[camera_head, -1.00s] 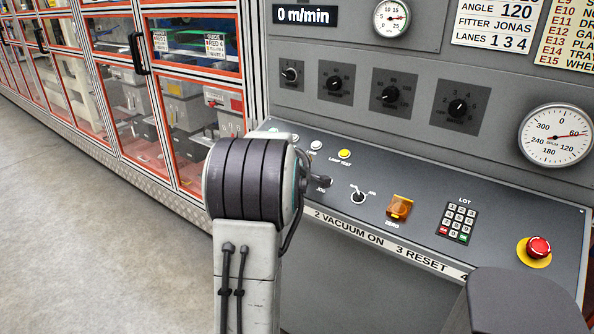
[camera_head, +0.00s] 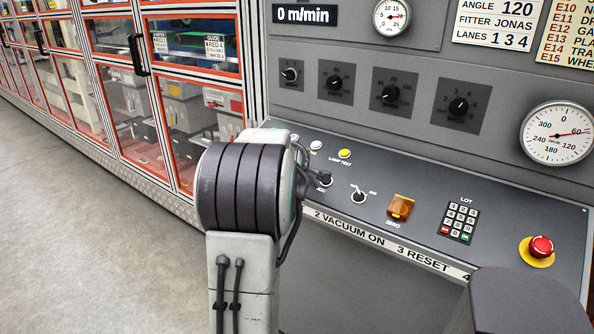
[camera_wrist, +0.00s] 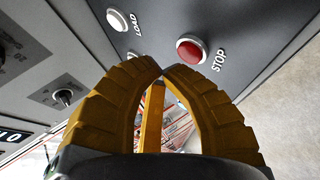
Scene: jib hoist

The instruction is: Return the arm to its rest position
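My gripper (camera_wrist: 161,70) shows in the wrist view as two ribbed yellow fingers. Their tips meet, and nothing is held between the tips. A yellow strip shows in the gap behind the tips; I cannot tell what it belongs to. The red STOP button (camera_wrist: 190,50) and the white LOAD button (camera_wrist: 118,19) are on the panel beyond the fingertips, apart from them. In the head view my arm stands upright left of centre, in front of the console's left end, and my gripper is hidden behind it.
The grey console (camera_head: 330,265) carries a yellow LAMP TEST button (camera_head: 345,153), toggle switches, an orange ZERO cover (camera_head: 400,207), a keypad (camera_head: 459,219) and a red emergency stop (camera_head: 540,246). Glazed cabinets (camera_head: 170,100) line the left. Grey floor (camera_head: 90,230) is clear at lower left.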

